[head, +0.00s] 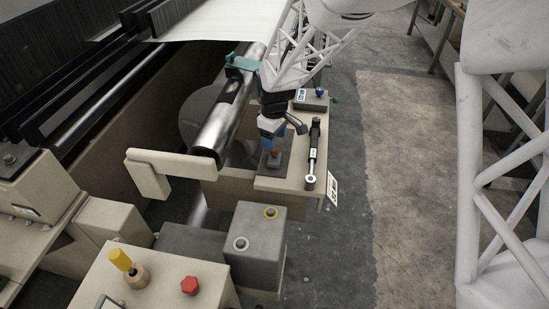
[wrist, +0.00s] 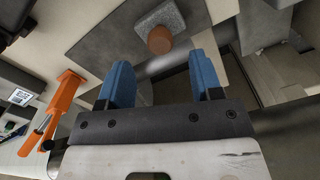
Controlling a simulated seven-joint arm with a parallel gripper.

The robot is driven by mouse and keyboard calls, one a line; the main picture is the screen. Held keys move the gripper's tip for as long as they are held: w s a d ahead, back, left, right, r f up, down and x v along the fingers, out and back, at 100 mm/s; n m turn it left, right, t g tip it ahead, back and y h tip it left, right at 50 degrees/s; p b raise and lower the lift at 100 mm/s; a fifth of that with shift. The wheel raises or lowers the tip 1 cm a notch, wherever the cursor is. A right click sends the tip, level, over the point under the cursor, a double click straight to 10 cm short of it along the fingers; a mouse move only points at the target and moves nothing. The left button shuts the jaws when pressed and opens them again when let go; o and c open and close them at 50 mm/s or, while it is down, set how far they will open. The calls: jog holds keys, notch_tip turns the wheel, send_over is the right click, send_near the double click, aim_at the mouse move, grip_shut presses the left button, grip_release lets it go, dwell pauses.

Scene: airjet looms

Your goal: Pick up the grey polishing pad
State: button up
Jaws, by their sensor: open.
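The grey polishing pad (wrist: 175,14) shows at the top of the wrist view, a speckled grey block with a round brown knob (wrist: 159,40) on it. In the head view the pad (head: 271,170) lies on the beige ledge, knob up. My gripper (wrist: 162,72) has two blue fingers, spread apart with nothing between them. In the wrist view the pad is beyond the fingertips, roughly in line with the gap. In the head view my gripper (head: 271,130) is above the pad, close to its knob; the exact gap is hard to tell.
A black cylinder with a metal eye (head: 313,155) lies right of the pad. A grey box with a blue knob (head: 311,100) stands behind. An orange object (wrist: 64,95) shows left in the wrist view. A metal roller (head: 222,118) is to the left. A grey control box (head: 257,232) is in front.

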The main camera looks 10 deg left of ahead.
jog(key=shift+f, duration=0.1)
jog(key=shift+f, duration=2.5)
jog(key=shift+c, duration=0.3)
jog(key=c, duration=1)
jog(key=shift+r, duration=0.1)
jog(key=shift+r, duration=0.85)
jog(key=shift+s+d+r, duration=0.1)
jog(key=shift+s+r, duration=0.05)
jog(key=shift+r, duration=0.8)
jog(key=s+d, duration=0.2)
jog(key=s, duration=0.2)
jog(key=s+d+r, duration=0.1)
jog(key=s+d, duration=0.1)
jog(key=s, duration=0.3)
jog(key=s+d, duration=0.2)
jog(key=s, duration=0.3)
jog(key=shift+s+d+r, duration=0.15)
jog(key=shift+d, duration=0.25)
